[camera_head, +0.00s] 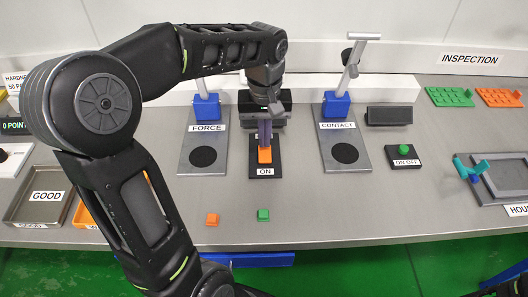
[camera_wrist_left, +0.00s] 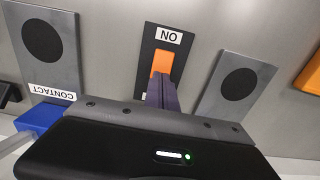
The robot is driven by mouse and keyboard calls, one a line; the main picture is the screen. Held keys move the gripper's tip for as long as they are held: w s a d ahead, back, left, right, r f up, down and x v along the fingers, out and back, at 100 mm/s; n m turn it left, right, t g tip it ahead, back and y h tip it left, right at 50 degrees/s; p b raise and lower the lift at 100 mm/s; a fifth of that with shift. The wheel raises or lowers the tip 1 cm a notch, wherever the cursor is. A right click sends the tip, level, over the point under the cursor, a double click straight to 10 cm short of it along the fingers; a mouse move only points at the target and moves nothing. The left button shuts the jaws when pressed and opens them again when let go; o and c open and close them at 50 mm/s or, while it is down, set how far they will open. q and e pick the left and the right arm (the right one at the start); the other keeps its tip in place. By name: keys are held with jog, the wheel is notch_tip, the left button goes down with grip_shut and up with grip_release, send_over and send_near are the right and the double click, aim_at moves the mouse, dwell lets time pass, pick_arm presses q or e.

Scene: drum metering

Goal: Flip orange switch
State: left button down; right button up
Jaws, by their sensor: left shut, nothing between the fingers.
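The orange switch (camera_head: 264,156) sits on a black plate with an "ON" label at its near end, in the middle of the bench. In the left wrist view the orange switch (camera_wrist_left: 161,62) shows just past the fingertips, with the "ON" label beyond it. My left gripper (camera_head: 264,143) points down at the switch, with its purple fingers shut and empty. The fingertips (camera_wrist_left: 165,78) overlap the far part of the switch and hide it. I cannot tell whether they touch it. My right gripper is not in view.
The FORCE stand (camera_head: 190,162) is left of the switch and the CONTACT stand (camera_head: 358,170) right of it. A green ON/OFF button (camera_head: 404,149) is farther right. Small orange (camera_head: 212,219) and green (camera_head: 263,215) blocks lie near the front edge. Bench between them is clear.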

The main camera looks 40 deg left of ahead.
pick_arm(q)
jog(key=shift+f+b, duration=0.5)
jog(key=shift+f, duration=0.25)
dwell(0.3)
notch_tip(320, 180, up, 7)
jog(key=p, duration=0.6)
dwell(0.7)
